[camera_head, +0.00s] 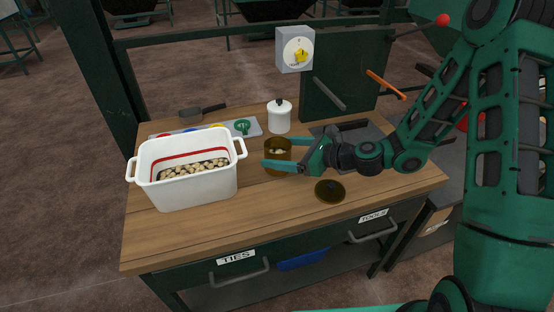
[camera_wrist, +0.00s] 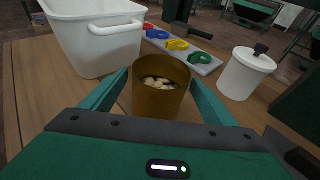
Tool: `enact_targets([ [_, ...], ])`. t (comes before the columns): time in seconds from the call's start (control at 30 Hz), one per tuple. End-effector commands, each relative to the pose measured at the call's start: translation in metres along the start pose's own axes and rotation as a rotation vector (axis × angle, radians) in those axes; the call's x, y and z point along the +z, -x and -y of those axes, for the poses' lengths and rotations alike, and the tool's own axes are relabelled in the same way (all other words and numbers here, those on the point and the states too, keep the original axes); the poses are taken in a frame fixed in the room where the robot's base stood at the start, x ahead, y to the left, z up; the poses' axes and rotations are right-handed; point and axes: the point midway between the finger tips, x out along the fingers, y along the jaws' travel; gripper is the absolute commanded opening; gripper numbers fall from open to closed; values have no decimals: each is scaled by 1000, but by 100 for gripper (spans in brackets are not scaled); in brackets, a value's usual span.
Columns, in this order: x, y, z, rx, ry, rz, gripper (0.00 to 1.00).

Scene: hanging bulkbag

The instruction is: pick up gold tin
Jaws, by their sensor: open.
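The gold tin (camera_head: 277,157) is an open brownish-gold cylinder standing upright on the wooden bench, with pale pieces inside. In the wrist view the gold tin (camera_wrist: 160,92) stands between the two fingers, with its open top facing up. My gripper (camera_head: 279,153) is open, its green fingers reaching in from the right on either side of the tin. In the wrist view my gripper (camera_wrist: 158,90) shows a finger on each side of the tin; I cannot tell whether either touches it. The tin's lower part is partly hidden by the gripper.
A white tub (camera_head: 190,185) with pale pieces stands left of the tin. A white lidded canister (camera_head: 279,117) stands behind it. A dark round lid (camera_head: 329,190) lies in front right. A tray with coloured rings (camera_wrist: 182,48) and a scoop (camera_head: 203,112) lie behind. The bench front is clear.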

Motion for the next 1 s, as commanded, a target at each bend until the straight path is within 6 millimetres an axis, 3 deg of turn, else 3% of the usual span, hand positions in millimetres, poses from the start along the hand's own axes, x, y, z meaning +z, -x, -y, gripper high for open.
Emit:
enact_targets([
  [0.33, 2, -42, 1, 2, 2, -1, 81],
  [0.67, 2, -49, 2, -2, 1, 0, 81],
  [0.9, 2, -49, 2, -1, 1, -1, 26],
  [0.93, 3, -49, 2, -1, 1, 1, 21],
  [1.0, 3, -49, 2, -1, 1, 1, 21],
])
